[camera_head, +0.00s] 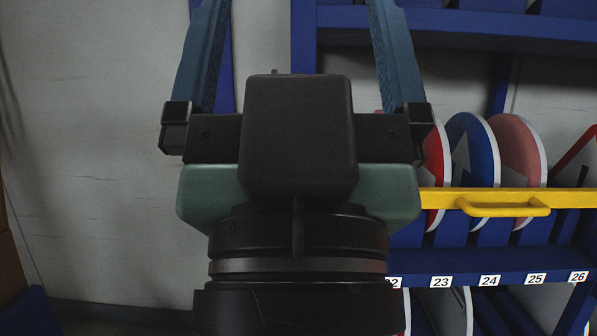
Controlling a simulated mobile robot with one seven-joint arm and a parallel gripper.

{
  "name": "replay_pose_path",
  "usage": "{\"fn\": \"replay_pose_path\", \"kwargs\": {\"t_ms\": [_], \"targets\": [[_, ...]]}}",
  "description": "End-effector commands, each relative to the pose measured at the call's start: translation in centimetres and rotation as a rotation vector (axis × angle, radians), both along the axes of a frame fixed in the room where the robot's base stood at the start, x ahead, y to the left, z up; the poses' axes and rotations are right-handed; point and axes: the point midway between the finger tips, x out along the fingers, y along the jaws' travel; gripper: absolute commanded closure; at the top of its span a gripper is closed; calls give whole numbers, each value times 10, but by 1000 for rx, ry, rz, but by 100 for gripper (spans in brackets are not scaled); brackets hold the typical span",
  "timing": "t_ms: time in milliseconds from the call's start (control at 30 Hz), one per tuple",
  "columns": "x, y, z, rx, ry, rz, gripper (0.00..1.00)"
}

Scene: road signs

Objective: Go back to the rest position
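My gripper (295,40) fills the middle of the head view, seen from behind. Its two blue fingers stand wide apart and point up in the picture, and nothing shows between them except the pale wall and a blue rack post. The gripper is open and appears empty. The fingertips run off the top edge, so their very ends are hidden. The right finger overlaps part of the sign rack in the picture; I cannot tell how far apart they are.
A blue rack (437,261) with numbered labels stands at the right. It holds several round signs, including a blue one (479,160) and a pinkish one (517,152), behind a yellow bar with a handle (503,207). The pale wall (90,170) is at the left.

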Motion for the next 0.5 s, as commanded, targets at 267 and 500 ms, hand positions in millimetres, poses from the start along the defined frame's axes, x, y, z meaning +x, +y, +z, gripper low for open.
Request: {"fn": "replay_pose_path", "kwargs": {"t_ms": [267,500], "targets": [[0,0,101,0,1,1,0],[0,0,170,0,1,1,0]]}}
